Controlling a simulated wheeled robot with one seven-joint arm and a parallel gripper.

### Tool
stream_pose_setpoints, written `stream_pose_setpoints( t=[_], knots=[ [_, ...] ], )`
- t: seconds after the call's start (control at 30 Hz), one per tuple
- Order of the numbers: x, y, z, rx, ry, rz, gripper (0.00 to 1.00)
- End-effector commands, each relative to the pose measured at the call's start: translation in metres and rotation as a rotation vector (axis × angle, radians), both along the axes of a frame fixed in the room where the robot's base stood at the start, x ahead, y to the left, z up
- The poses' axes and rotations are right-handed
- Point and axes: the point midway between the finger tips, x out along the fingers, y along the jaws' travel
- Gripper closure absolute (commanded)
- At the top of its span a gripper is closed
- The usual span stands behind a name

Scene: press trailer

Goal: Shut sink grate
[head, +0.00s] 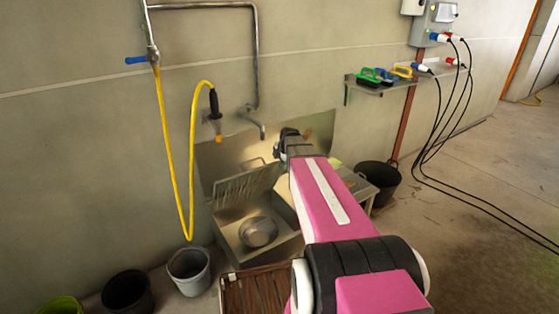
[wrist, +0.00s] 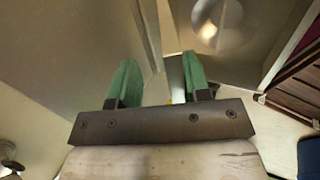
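The sink (head: 283,245) stands against the wall in the head view, with a round metal piece (head: 258,232) in its basin. The sink grate (head: 245,186) stands raised and tilted at the back left of the basin, with a handle-like loop at its top. My gripper (head: 287,143) is beyond my pink arm, to the upper right of the grate; its fingers are unclear there. In the wrist view my gripper (wrist: 159,72) has two green fingers apart, with nothing visibly held. The round metal piece (wrist: 216,22) also shows there. Whether a finger touches the grate cannot be told.
A yellow hose (head: 165,150) hangs at the left. Buckets (head: 188,272) stand on the floor at lower left, and a black tub (head: 377,180) stands right of the sink. A wooden slatted surface (head: 255,292) lies in front. A shelf (head: 380,88) with brushes is on the wall.

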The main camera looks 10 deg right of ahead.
Motion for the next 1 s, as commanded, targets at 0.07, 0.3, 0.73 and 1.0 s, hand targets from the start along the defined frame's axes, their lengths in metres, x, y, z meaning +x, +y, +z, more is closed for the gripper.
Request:
stream_pose_setpoints(
  t=[0.07, 0.3, 0.73, 1.0],
  knots=[
    [-0.005, -0.001, -0.002, 0.000, 0.000, -0.001, 0.57],
    [-0.017, -0.005, -0.010, 0.000, 0.000, -0.001, 0.57],
    [-0.037, -0.012, -0.022, -0.001, -0.001, 0.000, 0.57],
    [-0.038, -0.012, -0.024, 0.000, -0.001, 0.000, 0.57]
  ],
)
